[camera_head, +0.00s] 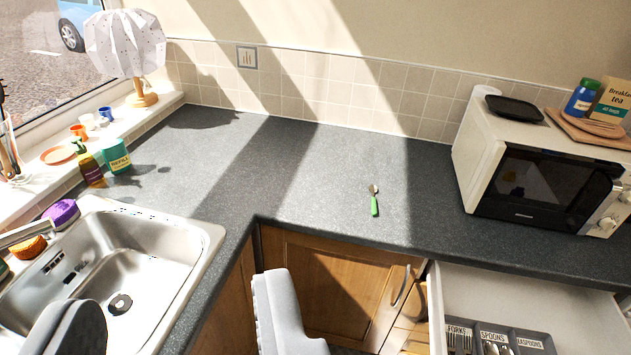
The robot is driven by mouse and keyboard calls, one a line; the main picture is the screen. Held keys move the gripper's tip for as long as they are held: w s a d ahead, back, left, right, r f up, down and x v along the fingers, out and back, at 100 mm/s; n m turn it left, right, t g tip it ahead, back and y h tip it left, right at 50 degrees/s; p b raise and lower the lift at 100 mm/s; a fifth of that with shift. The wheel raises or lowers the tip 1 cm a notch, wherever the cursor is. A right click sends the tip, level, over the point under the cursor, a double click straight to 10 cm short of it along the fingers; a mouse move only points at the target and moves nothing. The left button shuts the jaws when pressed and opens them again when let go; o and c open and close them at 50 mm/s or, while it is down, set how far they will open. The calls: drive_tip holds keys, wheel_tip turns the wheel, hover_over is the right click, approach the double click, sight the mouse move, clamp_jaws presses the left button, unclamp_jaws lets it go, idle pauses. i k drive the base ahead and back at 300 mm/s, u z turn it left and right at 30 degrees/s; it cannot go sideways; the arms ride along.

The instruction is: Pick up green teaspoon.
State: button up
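The green teaspoon (375,205) lies on the dark grey worktop (310,180), right of the inner corner and near the front edge. Its green handle points toward me and its metal bowl points toward the wall. My gripper (176,292) is open and empty, with its two grey fingers wide apart at the bottom of the view. In the picture, it is below and left of the teaspoon, over the sink and cabinet side. Nothing hides the teaspoon.
A microwave (540,165) stands right of the teaspoon. An open cutlery drawer (575,310) juts out below it. A steel sink (175,245) is at left, with a soap bottle (88,165) and refill tub (117,158) behind. The worktop around the teaspoon is clear.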

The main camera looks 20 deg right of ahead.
sight(372, 188)
drive_tip(key=z, duration=0.1)
drive_tip(key=i, duration=1.15)
drive_tip(key=z, duration=0.8)
